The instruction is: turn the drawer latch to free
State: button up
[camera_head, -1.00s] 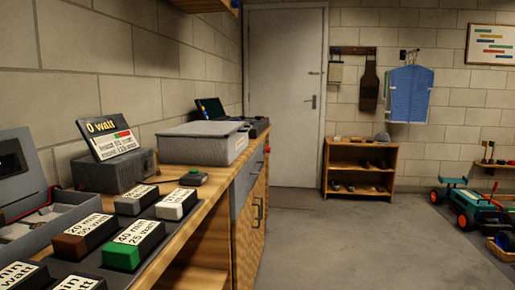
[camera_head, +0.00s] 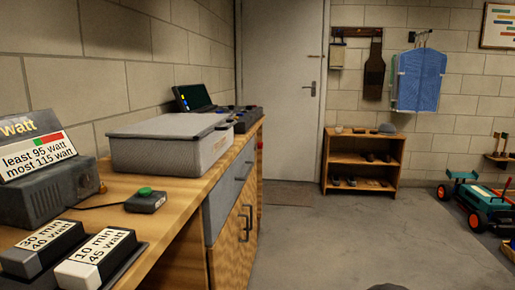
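The grey drawer front (camera_head: 226,196) is in the workbench, right of the green-button box. It looks closed and is seen at a steep angle. A small red spot (camera_head: 260,144) shows at the far end of the bench front, too small to identify. My gripper is not in view.
The wooden bench (camera_head: 180,208) runs along the left wall with a grey case (camera_head: 160,150), a green-button box (camera_head: 146,200) and labelled blocks (camera_head: 95,262). Open floor (camera_head: 340,235) lies to the right, with a shelf (camera_head: 362,160) and a toy car (camera_head: 480,205) beyond.

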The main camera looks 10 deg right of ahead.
aim_at(260, 145)
jog(key=z, duration=0.8)
jog(key=i, duration=0.75)
jog(key=z, duration=0.7)
jog(key=i, duration=0.75)
jog(key=u, duration=0.9)
jog(key=i, duration=0.6)
jog(key=u, duration=0.75)
